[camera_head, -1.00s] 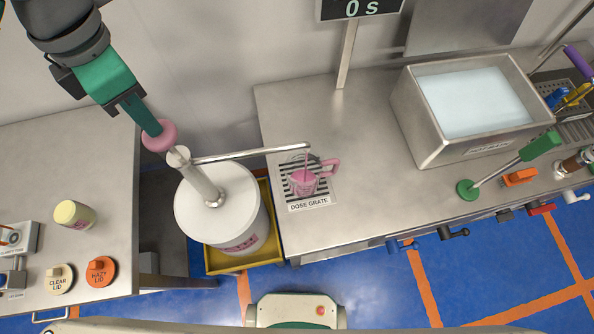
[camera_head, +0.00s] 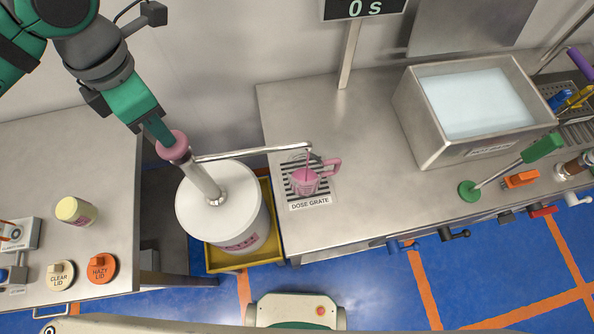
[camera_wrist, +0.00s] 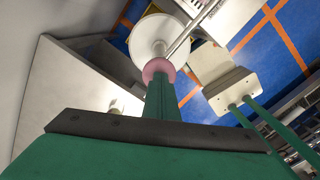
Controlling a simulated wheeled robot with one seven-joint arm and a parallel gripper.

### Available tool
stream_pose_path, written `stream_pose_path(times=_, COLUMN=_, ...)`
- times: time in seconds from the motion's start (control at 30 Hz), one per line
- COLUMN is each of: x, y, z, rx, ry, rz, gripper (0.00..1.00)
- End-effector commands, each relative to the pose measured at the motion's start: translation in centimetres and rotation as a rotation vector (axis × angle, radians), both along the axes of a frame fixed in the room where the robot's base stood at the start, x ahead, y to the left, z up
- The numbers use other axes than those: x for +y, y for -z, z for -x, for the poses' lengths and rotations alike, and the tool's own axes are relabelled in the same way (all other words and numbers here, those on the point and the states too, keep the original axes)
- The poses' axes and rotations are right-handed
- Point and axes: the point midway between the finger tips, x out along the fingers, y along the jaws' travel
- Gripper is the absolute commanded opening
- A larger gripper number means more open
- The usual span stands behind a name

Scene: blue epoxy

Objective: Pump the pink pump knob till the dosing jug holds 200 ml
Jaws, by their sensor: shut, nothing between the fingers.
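The pink pump knob (camera_head: 173,145) tops the metal pump of a white drum (camera_head: 245,200). The pump's spout (camera_head: 255,151) reaches right over the dosing jug (camera_head: 305,182). The jug is clear with a pink handle, stands on the striped dose grate (camera_head: 310,203), and holds pink liquid. A thin pink stream falls from the spout. I cannot read the jug's level marks.
A steel bath of pale liquid (camera_head: 475,100) stands right of the jug on the bench. The drum stands in a yellow tray (camera_head: 232,262) between two benches. The left bench carries a cream-lidded jar (camera_head: 76,211) and lid knobs.

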Motion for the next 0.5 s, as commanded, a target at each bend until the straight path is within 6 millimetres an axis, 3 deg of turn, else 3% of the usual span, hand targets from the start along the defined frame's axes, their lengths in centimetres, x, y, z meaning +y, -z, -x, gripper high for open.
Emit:
stream_pose_path(times=0.13, x=0.11, y=0.73, z=0.08, rx=0.003, ry=-0.002, rz=-0.001, gripper=0.00)
stream_pose_path(times=0.5, x=0.08, y=0.26, z=-0.04, rx=0.001, ry=-0.001, rz=-0.004, gripper=0.00)
